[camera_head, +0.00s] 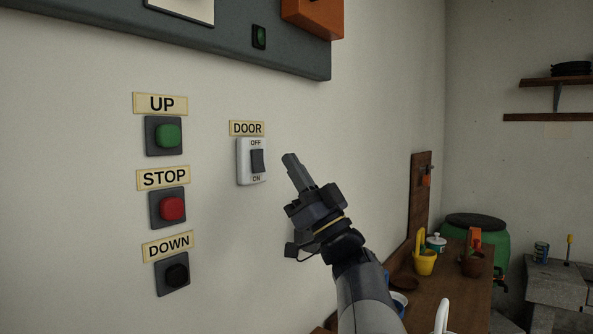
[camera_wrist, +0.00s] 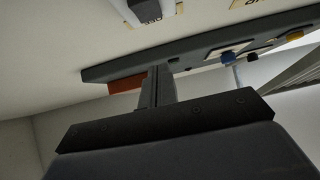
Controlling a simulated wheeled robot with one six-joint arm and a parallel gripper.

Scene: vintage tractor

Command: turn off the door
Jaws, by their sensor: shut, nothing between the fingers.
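The door switch (camera_head: 251,161) is a white plate with a dark rocker on the wall, marked OFF above and ON below, under a DOOR label (camera_head: 246,128). My gripper (camera_head: 290,158) is shut and empty, just right of the switch in the head view. It points up and to the left, and a small gap shows between its tips and the plate. In the wrist view, my shut fingers (camera_wrist: 157,85) stand in the middle, and part of the switch plate (camera_wrist: 140,14) shows at the top edge. I cannot tell which way the rocker is tipped.
Green UP (camera_head: 168,136), red STOP (camera_head: 172,208) and black DOWN (camera_head: 177,275) buttons are on the wall left of the switch. A grey panel (camera_head: 225,42) juts out above. A wooden bench (camera_head: 455,290) with pots is at lower right.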

